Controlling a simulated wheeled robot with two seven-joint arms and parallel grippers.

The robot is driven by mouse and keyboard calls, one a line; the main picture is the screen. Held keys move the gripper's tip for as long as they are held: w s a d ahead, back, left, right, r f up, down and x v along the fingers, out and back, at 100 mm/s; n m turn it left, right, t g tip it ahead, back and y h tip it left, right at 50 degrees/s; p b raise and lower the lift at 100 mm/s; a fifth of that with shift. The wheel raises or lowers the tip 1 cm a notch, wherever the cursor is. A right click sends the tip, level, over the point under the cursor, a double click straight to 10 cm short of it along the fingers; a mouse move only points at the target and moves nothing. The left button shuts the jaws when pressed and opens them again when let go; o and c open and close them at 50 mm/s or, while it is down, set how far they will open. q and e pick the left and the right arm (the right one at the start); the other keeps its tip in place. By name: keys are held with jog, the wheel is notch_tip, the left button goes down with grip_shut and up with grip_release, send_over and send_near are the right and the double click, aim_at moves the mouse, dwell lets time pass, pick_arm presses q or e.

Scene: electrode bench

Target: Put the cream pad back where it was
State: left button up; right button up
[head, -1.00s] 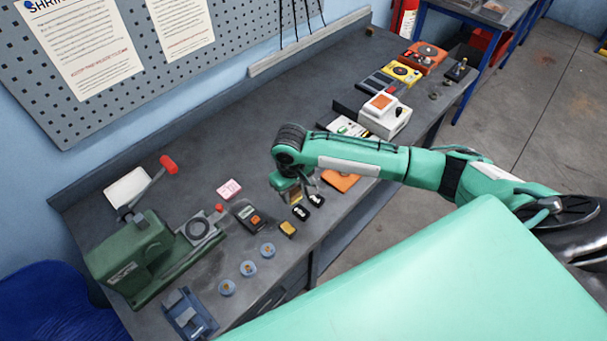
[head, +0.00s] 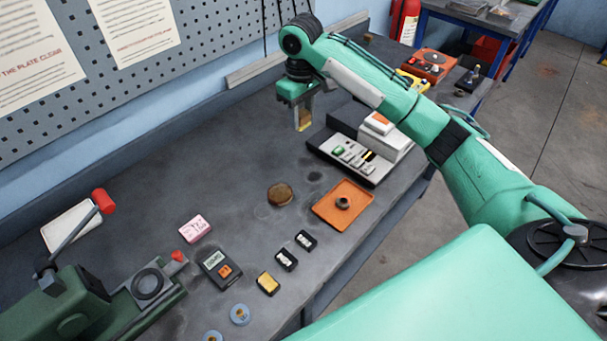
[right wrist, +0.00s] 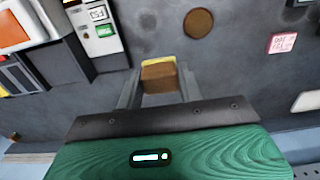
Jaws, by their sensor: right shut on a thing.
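My right gripper (head: 303,118) is shut on a tan block with a yellowish edge (right wrist: 158,76), held over the back of the bench, left of a grey slotted tray (head: 330,160). Whether this block is the cream pad I cannot tell for sure. The tray holds several small pads, among them a green one (right wrist: 106,31) and a white one (right wrist: 98,14). Two black-cased pads with white faces (head: 286,259) (head: 306,240) and a black-cased yellow one (head: 268,283) lie on the bench. My left gripper is not in view.
A round brown disc (head: 280,194) and an orange tray (head: 327,212) with a dark ring lie mid-bench. A white box with an orange top (head: 391,141) stands beside the slotted tray. A pink block (head: 194,229), a meter (head: 217,265) and a green machine (head: 75,310) are left.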

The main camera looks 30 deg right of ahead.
jog(key=p, duration=0.3)
send_over(302, 177)
notch_tip(302, 177, down, 14)
jog(key=shift+s+f, duration=0.1)
jog(key=shift+f, duration=0.15)
jog(key=shift+f+p, duration=0.5)
jog(key=shift+f, duration=2)
jog(key=o, duration=0.9)
jog(key=shift+f, duration=0.1)
jog(key=shift+r, duration=0.5)
notch_tip(302, 177, up, 11)
jog(key=shift+r+b, duration=0.15)
jog(key=shift+b, duration=1)
